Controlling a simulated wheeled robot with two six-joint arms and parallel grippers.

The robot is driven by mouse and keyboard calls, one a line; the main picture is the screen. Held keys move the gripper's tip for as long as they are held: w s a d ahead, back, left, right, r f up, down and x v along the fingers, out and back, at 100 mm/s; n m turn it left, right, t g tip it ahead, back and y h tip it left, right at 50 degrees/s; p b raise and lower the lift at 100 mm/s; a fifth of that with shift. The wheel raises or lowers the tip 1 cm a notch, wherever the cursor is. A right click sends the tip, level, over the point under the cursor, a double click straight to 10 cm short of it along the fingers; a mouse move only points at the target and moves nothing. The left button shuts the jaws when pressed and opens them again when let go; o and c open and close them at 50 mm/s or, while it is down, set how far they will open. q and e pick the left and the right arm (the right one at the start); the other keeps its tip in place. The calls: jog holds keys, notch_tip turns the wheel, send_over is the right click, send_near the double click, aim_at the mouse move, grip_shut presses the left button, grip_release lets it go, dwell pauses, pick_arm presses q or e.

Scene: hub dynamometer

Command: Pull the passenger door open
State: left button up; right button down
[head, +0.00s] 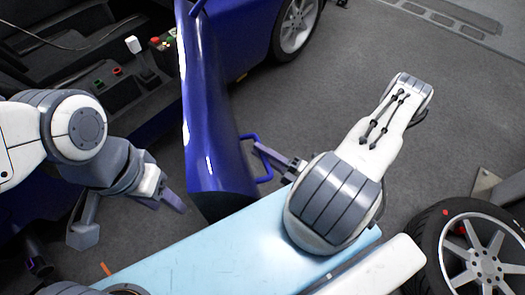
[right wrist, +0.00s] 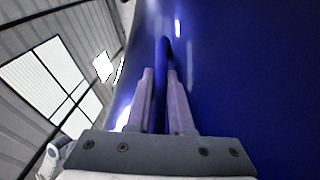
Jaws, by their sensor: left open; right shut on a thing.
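The blue passenger door (head: 215,120) stands swung out from the car, with the cabin interior showing to its left. Its blue loop handle (head: 265,178) is on the door's right side. My right gripper (head: 262,150) is shut on the handle. In the right wrist view, the handle bar (right wrist: 161,75) runs between the two fingers of my right gripper (right wrist: 160,85), in front of the blue door panel (right wrist: 240,80). My left gripper (head: 174,201) is open and empty, left of the door's lower end and apart from it.
The car's front wheel (head: 297,22) is at the top. The cabin console (head: 115,85) has a lever and coloured buttons. A loose wheel (head: 475,255) is at the lower right. Grey floor (head: 300,105) is open right of the door.

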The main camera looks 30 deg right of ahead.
dwell(0.5)
jog(key=s+d+n+g+y+b, duration=0.1)
jog(key=d+y, duration=0.1)
jog(key=d, duration=0.7)
jog(key=shift+d+n+g, duration=0.3)
jog(key=shift+s, duration=0.1)
jog(key=c, duration=0.8)
grip_release()
jog(key=v, duration=1)
jog(key=shift+s+d+f, duration=0.15)
